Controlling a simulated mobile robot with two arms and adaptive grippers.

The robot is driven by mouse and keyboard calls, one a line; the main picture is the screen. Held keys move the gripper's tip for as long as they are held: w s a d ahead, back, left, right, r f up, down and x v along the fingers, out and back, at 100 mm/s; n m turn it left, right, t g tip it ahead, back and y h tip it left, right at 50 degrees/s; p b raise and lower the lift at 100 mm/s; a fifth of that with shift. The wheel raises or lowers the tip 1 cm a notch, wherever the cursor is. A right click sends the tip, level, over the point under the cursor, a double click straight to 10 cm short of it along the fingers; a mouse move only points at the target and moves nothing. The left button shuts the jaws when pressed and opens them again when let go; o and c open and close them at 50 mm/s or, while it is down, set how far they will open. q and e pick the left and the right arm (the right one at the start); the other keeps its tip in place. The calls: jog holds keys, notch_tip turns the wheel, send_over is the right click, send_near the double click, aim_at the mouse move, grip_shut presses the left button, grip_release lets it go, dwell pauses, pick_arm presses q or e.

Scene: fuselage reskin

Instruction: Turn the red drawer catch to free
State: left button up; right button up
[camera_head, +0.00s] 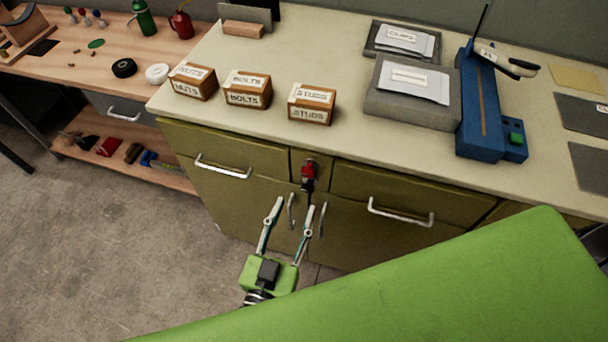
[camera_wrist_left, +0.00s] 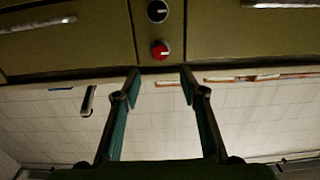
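The red drawer catch (camera_head: 309,172) sits on the narrow panel between two drawers of the olive cabinet. In the left wrist view it is a round red knob (camera_wrist_left: 159,50) with a pale mark across it. A black knob (camera_wrist_left: 158,11) with a pale mark is beside it on the same panel. My left gripper (camera_head: 294,206) is open and empty, its fingers pointing toward the cabinet. In the left wrist view its fingertips (camera_wrist_left: 160,73) stand apart on either side of the red knob's line, with a gap to the knob. My right gripper is not in view.
Drawer handles (camera_head: 222,167) (camera_head: 400,212) and upright door handles (camera_head: 291,210) project from the cabinet front. The pale worktop (camera_head: 270,60) holds boxes labelled nuts, bolts and studs (camera_head: 312,104), grey trays and a blue tool (camera_head: 480,105). Bare floor (camera_head: 110,240) lies at left.

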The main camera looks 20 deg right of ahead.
aim_at(307, 174)
pick_arm(q)
jog(key=x, duration=0.8)
jog(key=shift+w+d, duration=0.25)
jog(key=shift+w, duration=0.15)
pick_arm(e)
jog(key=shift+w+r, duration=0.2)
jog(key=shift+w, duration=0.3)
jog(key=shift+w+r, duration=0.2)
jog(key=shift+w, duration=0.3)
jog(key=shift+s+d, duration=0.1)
pick_arm(q)
jog(key=c, duration=1.1)
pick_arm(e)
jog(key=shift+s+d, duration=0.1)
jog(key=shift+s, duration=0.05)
